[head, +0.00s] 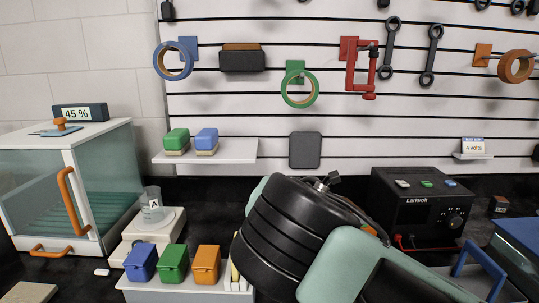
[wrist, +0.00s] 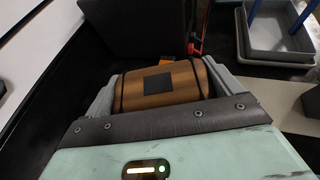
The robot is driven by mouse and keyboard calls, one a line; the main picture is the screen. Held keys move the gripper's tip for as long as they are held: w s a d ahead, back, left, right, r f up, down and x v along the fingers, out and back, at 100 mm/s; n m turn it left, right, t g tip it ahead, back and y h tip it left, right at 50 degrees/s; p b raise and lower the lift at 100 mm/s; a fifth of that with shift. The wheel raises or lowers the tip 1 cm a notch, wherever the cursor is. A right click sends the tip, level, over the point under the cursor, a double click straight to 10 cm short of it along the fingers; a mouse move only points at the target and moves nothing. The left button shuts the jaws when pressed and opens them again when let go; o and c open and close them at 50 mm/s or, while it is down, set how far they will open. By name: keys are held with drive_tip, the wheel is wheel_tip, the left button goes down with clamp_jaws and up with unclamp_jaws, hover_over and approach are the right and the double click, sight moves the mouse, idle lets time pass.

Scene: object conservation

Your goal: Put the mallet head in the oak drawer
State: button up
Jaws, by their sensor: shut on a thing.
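The mallet head (wrist: 182,84), a brown wooden barrel with dark bands and a black square patch, lies between the grey fingers of my gripper (wrist: 165,88) in the wrist view. My gripper is shut on it, one finger at each end. In the head view my own arm hides the gripper and most or all of the mallet head. I cannot make out an oak drawer in either view.
A glass-fronted cabinet (head: 103,178) with orange handles stands at left. Blue, green and orange boxes (head: 173,264) stand front centre. A black power supply (head: 420,205) is at back right. A grey tray (wrist: 275,35) lies at upper right in the wrist view. Tools hang on the back wall.

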drive_tip(key=d+n+t, duration=0.1)
drive_tip(key=s+d+n+t+y, duration=0.1)
drive_tip(key=shift+s+f+n+t+y, duration=0.1)
drive_tip(key=shift+n+t+y, duration=0.2)
drive_tip(key=shift+s+d+f+n+t+y, duration=0.3)
drive_tip(key=shift+s+d+n+t+y, duration=0.6)
drive_tip(key=shift+d+n+y, duration=0.85)
drive_tip(key=shift+s+d+f+n+t+y, duration=0.35)
drive_tip(key=shift+s+d+n+t+y, duration=0.2)
drive_tip(key=shift+d+n+t+y, duration=1.1)
drive_tip(key=shift+s+d+f+n+t+y, duration=0.3)
drive_tip(key=shift+s+d+n+t+y, duration=0.4)
drive_tip(key=shift+d+n+y, duration=1.1)
drive_tip(key=shift+a+n+y, duration=0.3)
drive_tip(key=shift+a, duration=0.15)
drive_tip(key=shift+w+a+r, duration=0.1)
drive_tip(key=shift+a+r, duration=0.05)
drive_tip(key=shift+a, duration=0.4)
